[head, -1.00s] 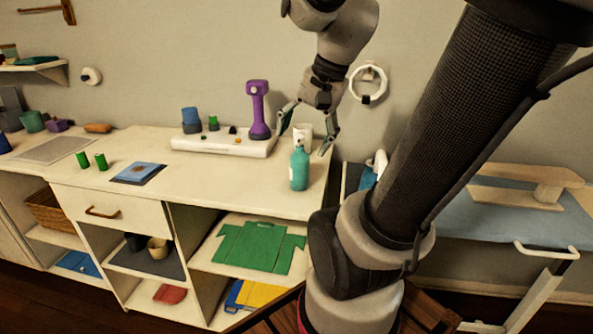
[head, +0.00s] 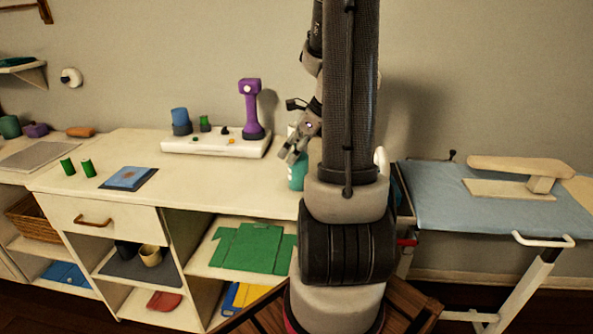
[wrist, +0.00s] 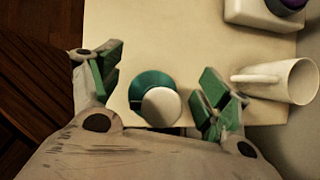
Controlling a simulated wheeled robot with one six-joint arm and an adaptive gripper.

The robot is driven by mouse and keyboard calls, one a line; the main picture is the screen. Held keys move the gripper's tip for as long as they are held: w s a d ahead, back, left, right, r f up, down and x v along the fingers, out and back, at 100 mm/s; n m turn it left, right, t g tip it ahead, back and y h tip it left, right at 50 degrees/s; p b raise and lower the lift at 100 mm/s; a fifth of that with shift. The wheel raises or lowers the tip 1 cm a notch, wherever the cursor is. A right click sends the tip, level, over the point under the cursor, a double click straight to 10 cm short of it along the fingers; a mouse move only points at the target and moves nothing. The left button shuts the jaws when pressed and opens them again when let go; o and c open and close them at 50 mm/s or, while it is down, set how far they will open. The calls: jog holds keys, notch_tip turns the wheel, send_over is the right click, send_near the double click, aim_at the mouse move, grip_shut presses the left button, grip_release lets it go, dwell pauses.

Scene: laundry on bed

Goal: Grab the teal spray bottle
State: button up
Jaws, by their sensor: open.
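The teal spray bottle (head: 297,176) stands at the right end of the counter, mostly hidden behind my arm in the head view. In the wrist view the bottle (wrist: 152,90) is seen from above, with its white top over the teal body. My gripper (wrist: 162,88) is open, with one green-padded finger on each side of the bottle and visible gaps to both. In the head view my gripper (head: 292,154) is partly hidden by my arm. I cannot tell its exact height along the bottle.
A white tray (head: 215,143) holding a purple device (head: 250,110) is at the back. An ironing board (head: 440,200) stands to the right.

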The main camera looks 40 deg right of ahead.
jog(key=shift+w+a+f, duration=0.15)
jog(key=shift+w+f, duration=0.05)
jog(key=shift+f, duration=0.2)
jog(key=shift+c, duration=0.4)
jog(key=shift+r, duration=0.1)
jog(key=c, duration=1.5)
